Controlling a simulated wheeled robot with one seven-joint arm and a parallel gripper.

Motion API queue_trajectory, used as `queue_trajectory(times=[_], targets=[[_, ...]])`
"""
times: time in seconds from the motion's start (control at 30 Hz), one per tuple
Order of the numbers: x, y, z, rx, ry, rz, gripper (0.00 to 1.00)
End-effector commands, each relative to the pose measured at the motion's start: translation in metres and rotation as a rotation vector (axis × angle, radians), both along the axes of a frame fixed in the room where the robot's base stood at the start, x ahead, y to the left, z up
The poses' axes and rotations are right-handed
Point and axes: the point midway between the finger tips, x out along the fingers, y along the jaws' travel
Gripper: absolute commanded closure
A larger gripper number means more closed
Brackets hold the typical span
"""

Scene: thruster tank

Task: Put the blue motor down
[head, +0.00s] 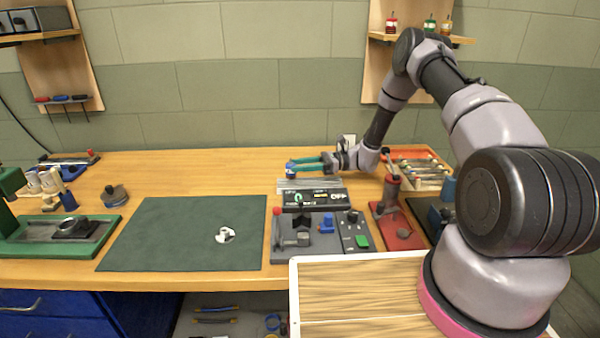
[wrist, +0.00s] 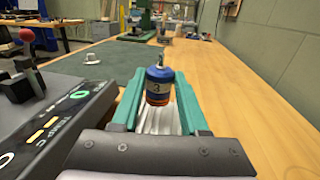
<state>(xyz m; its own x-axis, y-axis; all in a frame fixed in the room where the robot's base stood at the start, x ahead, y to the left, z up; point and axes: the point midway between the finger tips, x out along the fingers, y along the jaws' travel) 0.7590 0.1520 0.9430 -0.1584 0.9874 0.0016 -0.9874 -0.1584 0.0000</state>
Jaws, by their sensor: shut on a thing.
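The blue motor (wrist: 158,85) is held between the two green fingers of my gripper (wrist: 160,100) in the wrist view. It has a blue top, an orange lower part, a dark band marked 3 and a thin shaft pointing up. In the head view the blue motor (head: 291,169) shows at the left tip of my gripper (head: 303,164), above the wooden table behind the black control box. The motor looks upright. I cannot tell how far its underside is from the table.
The control box (head: 316,199) with an OFF display stands just in front of my gripper. A dark green mat (head: 180,235) lies to the left, bearing a small white round part (head: 226,235). The table (head: 200,172) behind the mat is clear. A red-based press (head: 398,222) stands right.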

Motion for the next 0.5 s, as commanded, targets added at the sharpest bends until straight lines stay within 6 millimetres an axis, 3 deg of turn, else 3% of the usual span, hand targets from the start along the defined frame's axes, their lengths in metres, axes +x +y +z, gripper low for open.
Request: queue_trajectory(times=[0.17,0.5], targets=[[0.000,0.000,-0.024,0.000,0.001,0.000,1.00],[0.000,0.000,-0.027,0.000,0.000,-0.001,1.00]])
